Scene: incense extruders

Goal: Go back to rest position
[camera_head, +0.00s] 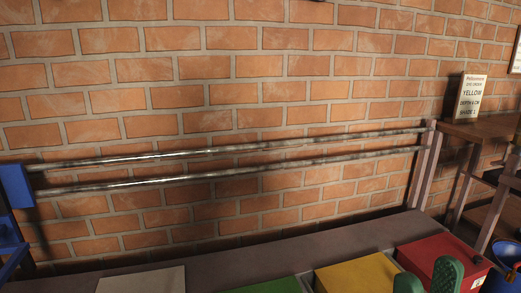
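The two green ribbed fingers of my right gripper (428,276) poke up at the bottom right edge, in front of the yellow and red boxes. A gap shows between the fingertips and nothing is seen held there. The rest of this gripper is cut off by the lower edge. My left gripper is not in view.
A grey ledge (235,262) carries a white panel (142,280), a green box (268,286), a yellow box (356,275) and a red box (436,256). Two metal rails (220,151) run along the brick wall. A sign (470,98) stands on a wooden table (485,130); a blue bucket (503,279) is at right.

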